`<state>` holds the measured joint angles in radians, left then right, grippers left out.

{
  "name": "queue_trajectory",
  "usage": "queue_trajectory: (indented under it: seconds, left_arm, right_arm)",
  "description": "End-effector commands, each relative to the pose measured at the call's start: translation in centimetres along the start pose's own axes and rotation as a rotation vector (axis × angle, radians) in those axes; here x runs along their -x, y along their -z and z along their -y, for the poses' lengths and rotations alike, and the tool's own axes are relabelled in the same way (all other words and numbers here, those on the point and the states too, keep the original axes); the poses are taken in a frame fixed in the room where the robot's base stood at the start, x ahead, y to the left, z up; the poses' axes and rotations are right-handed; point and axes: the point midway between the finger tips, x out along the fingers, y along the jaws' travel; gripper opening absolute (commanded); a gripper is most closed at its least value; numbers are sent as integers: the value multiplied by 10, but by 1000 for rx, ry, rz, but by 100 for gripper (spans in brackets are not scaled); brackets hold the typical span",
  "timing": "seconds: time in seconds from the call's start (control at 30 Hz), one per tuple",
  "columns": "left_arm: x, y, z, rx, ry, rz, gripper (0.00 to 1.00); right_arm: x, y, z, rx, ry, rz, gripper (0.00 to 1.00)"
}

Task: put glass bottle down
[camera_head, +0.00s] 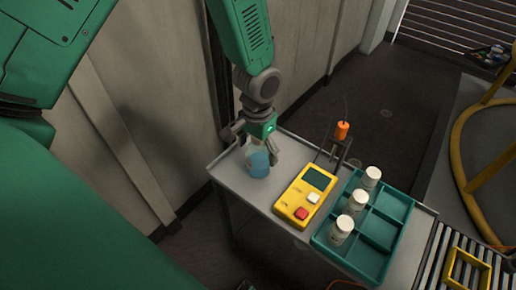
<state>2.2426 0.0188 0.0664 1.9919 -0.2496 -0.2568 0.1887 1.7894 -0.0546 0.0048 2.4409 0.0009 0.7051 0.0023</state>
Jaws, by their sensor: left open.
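A glass bottle (259,164) with blue liquid stands upright on the left end of the grey table (233,172). My left gripper (257,146) comes down from above and is open, with its fingers around the upper part of the bottle. The fingers partly hide the bottle's top. Whether a finger touches the glass cannot be told. My right gripper is not in view.
A yellow device (306,196) with a dark screen lies right of the bottle. A teal divided tray (376,262) holds several white bottles (341,231). An orange-topped tool stand (342,131) is at the table's back edge. A roller conveyor (433,262) adjoins on the right.

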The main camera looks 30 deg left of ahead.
Motion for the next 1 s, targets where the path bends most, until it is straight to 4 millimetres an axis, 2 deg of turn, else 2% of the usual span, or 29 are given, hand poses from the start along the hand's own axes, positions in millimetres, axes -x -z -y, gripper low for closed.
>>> queue_trajectory:
  seconds: [0.17,0.4,0.6,0.83,0.93,1.0]
  left_arm:
    - [16,1,0,0,1,-3,76]
    - [68,1,0,2,-1,-5,76]
    - [105,1,0,0,-1,-3,76]
    - [122,0,0,0,-1,1,76]
    - [122,0,0,0,-1,2,76]
    - [114,-3,-1,0,-4,4,76]
  right_arm:
    - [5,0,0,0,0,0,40]
    - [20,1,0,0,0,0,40]
    - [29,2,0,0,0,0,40]
    - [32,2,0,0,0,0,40]
    - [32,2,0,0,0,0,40]
    - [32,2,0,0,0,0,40]
